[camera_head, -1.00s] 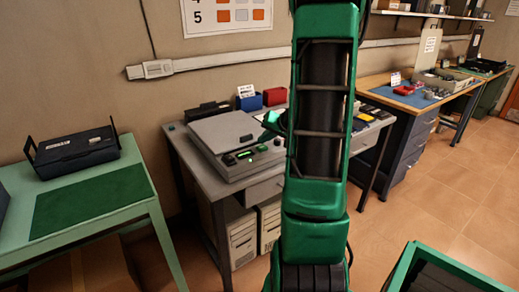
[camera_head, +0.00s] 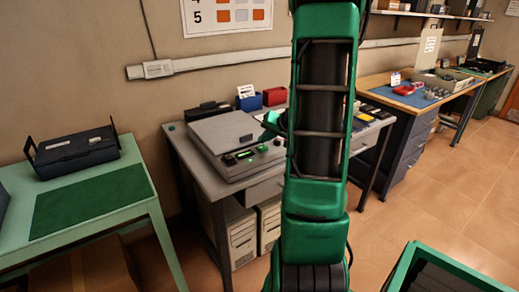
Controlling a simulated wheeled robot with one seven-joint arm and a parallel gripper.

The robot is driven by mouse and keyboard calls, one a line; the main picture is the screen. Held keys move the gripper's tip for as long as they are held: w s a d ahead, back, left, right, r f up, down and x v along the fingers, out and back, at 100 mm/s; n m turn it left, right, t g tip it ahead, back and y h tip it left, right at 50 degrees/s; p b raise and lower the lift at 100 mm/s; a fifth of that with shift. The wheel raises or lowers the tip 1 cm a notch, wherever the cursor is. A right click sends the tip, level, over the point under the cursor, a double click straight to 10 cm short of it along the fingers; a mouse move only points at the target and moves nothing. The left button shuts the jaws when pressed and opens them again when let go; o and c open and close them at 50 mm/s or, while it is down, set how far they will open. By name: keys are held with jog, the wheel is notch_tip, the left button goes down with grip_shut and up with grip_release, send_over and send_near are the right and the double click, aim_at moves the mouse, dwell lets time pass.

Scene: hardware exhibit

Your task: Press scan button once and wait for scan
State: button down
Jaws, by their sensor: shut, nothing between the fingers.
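The flatbed scanner (camera_head: 222,132) is a grey box with a closed lid on the grey table, left of my arm. Its dark front control panel (camera_head: 252,156) carries a small lit green display (camera_head: 245,155) and small buttons. Which one is the scan button is too small to tell. My green gripper (camera_head: 268,132) shows partly beside my arm, shut and empty, above the right end of the panel. My arm hides part of it, and I cannot tell whether its tips touch a button.
A blue card box (camera_head: 249,102) and a red box (camera_head: 275,96) stand behind the scanner. A green table (camera_head: 145,205) with a black tray (camera_head: 75,152) is at the left. A workbench (camera_head: 376,82) is at the right. Open tiled floor (camera_head: 440,190) lies at the right.

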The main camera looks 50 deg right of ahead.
aim_at(264, 148)
jog(key=shift+s+f, duration=0.1)
jog(key=shift+f, duration=0.3)
jog(key=shift+f, duration=0.5)
dwell(0.9)
jog(key=shift+r, duration=0.95)
jog(key=shift+r, duration=0.1)
jog(key=shift+r, duration=2.4)
